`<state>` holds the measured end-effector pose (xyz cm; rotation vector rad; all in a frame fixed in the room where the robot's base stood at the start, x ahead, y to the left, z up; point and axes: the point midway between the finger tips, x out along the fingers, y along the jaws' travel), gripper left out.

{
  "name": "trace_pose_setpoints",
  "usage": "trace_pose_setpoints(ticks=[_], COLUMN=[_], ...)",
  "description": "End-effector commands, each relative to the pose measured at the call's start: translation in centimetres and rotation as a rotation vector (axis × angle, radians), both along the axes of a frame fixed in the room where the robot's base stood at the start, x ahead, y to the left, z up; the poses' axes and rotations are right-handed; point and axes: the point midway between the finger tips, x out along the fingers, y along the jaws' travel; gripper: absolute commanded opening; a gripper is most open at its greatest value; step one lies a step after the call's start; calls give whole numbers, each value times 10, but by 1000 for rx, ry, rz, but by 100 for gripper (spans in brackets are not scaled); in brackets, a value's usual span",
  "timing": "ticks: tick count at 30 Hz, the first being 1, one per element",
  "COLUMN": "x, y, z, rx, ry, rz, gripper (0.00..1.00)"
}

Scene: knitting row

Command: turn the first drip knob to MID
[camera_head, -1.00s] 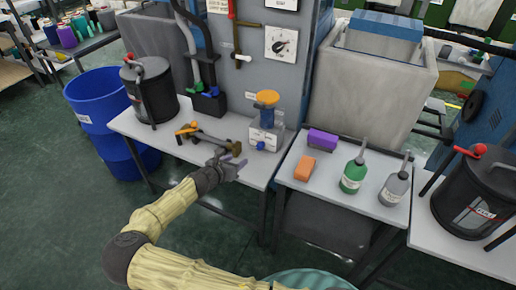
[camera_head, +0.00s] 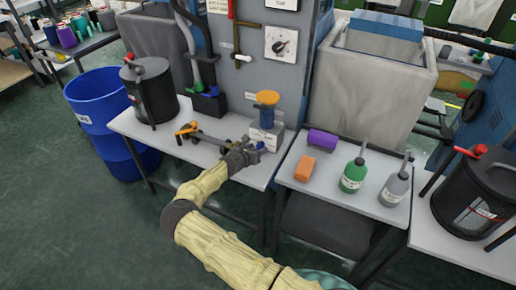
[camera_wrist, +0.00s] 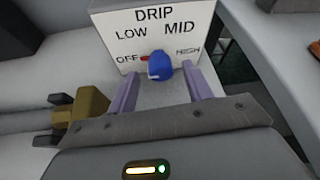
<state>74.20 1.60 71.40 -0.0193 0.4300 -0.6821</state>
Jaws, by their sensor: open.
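The drip unit (camera_head: 275,134) is a white box with an orange-topped oiler on it, standing at the right end of the left bench. In the wrist view its white face (camera_wrist: 115,45) reads DRIP, with OFF, LOW, MID and HIGH around a blue knob (camera_wrist: 160,66). The knob's red pointer (camera_wrist: 145,58) points left, at OFF. My gripper (camera_wrist: 163,76) is open, its two purple fingers on either side of the knob and short of the face, with gaps showing beside it. In the head view my gripper (camera_head: 252,149) is in front of the box and hides the knob.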

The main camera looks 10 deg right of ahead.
Motion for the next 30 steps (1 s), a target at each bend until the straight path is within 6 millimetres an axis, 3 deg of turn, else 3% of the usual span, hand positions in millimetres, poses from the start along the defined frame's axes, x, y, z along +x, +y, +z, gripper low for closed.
trace_pose_setpoints(ticks=[5,14,21,30], x=[12,14,14,14], y=[-11,-12,-12,-12], z=[-6,-7,-7,-7], rx=[-1,-1,-1,15], ry=[-1,-1,-1,-11], rz=[0,0,0,0], gripper=[50,50,6,6])
